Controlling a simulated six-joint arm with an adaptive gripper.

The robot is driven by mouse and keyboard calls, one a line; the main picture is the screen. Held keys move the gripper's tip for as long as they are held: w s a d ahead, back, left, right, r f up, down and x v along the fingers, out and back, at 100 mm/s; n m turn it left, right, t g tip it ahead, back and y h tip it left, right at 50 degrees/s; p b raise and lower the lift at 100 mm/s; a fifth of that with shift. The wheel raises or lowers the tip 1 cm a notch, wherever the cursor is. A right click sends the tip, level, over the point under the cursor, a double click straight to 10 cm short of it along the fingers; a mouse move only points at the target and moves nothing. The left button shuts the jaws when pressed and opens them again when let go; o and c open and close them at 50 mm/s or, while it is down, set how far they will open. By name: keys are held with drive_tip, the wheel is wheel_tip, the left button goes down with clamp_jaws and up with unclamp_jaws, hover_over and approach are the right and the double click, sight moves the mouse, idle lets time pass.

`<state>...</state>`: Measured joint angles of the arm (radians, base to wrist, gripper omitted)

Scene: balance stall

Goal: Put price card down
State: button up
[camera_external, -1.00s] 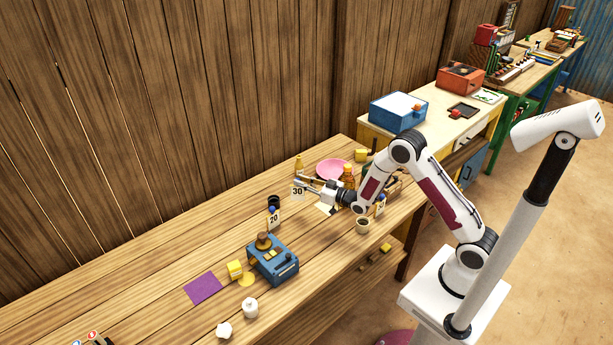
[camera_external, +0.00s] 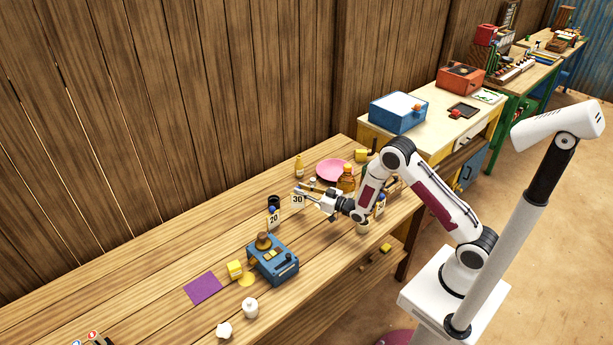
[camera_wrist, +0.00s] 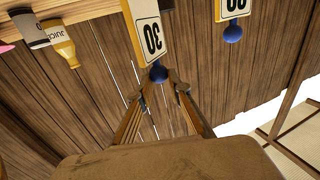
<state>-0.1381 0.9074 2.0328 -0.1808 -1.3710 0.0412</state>
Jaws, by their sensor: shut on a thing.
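The white price card marked 30 (camera_external: 298,199) is at my gripper's fingertips (camera_external: 308,192) in the external view, over the middle of the wooden table (camera_external: 190,252). In the wrist view the same card (camera_wrist: 148,32) appears upside down, with a blue ball knob (camera_wrist: 158,73) between the tips of my gripper (camera_wrist: 162,82). My gripper is shut on this knob. Whether the card's lower edge touches the table cannot be told. A second card marked 20 (camera_external: 273,218) stands in front and to the left; it also shows in the wrist view (camera_wrist: 232,10).
A dark cup (camera_external: 274,201) stands just behind the 20 card. A blue box device (camera_external: 272,262) stands front left. The table's left back is clear.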

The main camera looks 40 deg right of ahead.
drive_tip(key=shift+f, duration=1.35)
drive_tip(key=o, duration=0.9)
drive_tip(key=shift+o, duration=0.2)
drive_tip(key=v, duration=1.2)
drive_tip(key=shift+r, duration=0.25)
